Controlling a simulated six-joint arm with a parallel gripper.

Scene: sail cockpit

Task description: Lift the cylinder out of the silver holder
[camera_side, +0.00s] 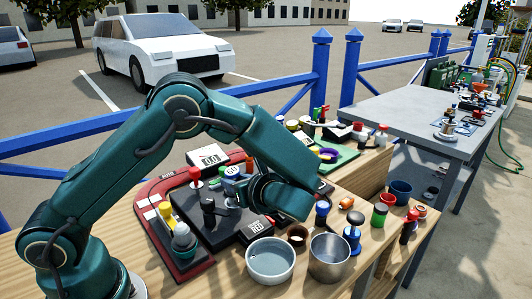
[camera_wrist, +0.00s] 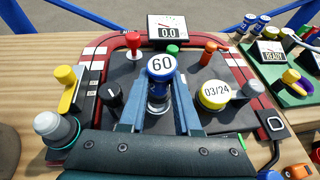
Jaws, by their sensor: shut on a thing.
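A blue cylinder (camera_wrist: 160,72) with a white top marked "60" stands upright between the fingers of my gripper (camera_wrist: 160,95) in the wrist view. My gripper is shut on it. The cylinder also shows in the side view (camera_side: 231,171), just left of my gripper's end. A silver holder (camera_wrist: 158,106) shows below the cylinder in the wrist view, partly hidden by the fingers. I cannot tell how deep the cylinder sits in it.
The dark panel with a red rim (camera_wrist: 97,60) carries a red knob (camera_wrist: 133,44), a black knob (camera_wrist: 111,94), a yellow "03/24" dial (camera_wrist: 214,95) and a "0.0" display (camera_wrist: 167,29).

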